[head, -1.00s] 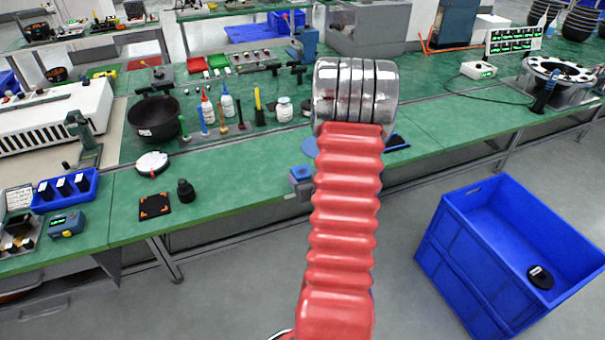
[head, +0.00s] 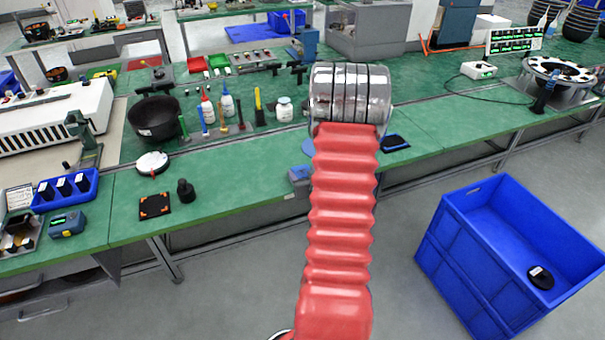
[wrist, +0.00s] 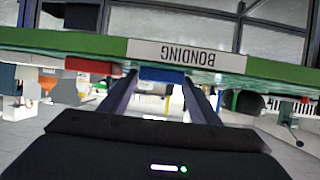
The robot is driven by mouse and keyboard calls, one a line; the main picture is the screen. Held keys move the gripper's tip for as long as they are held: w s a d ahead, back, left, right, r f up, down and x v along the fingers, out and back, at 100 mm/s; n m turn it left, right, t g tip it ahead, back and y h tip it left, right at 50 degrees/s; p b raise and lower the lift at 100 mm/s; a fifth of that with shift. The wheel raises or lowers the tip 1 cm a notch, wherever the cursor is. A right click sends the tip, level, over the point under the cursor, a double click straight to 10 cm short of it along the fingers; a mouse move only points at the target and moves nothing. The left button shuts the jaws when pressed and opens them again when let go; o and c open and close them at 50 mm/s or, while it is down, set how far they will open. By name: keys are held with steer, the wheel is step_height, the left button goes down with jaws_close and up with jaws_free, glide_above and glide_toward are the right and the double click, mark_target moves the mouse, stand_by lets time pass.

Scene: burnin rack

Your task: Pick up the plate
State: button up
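A blue, rounded flat thing, perhaps the plate (head: 307,147), lies on the green bench and is mostly hidden behind my arm. I cannot tell for sure that it is the plate. My gripper is hidden behind my red-sleeved arm in the head view. In the wrist view, which is upside down, my gripper (wrist: 160,92) has its two dark fingers apart with nothing held. Beyond the fingers is the green bench edge with a white BONDING label (wrist: 187,53). A blue block (wrist: 162,76) at that edge shows between the fingers.
A blue-edged dark pad (head: 396,142) lies right of my arm. A black square with orange corners (head: 154,205), a white round dial (head: 152,162) and a black knob (head: 186,190) are at left. A blue crate (head: 460,260) stands on the floor at right. Bottles stand farther back.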

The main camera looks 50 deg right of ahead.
mark_target(304, 175)
steer(key=c, duration=0.7)
steer(key=shift+r, duration=0.15)
steer(key=shift+c, duration=0.2)
step_height(304, 175, up, 10)
stand_by(0.3)
stand_by(0.4)
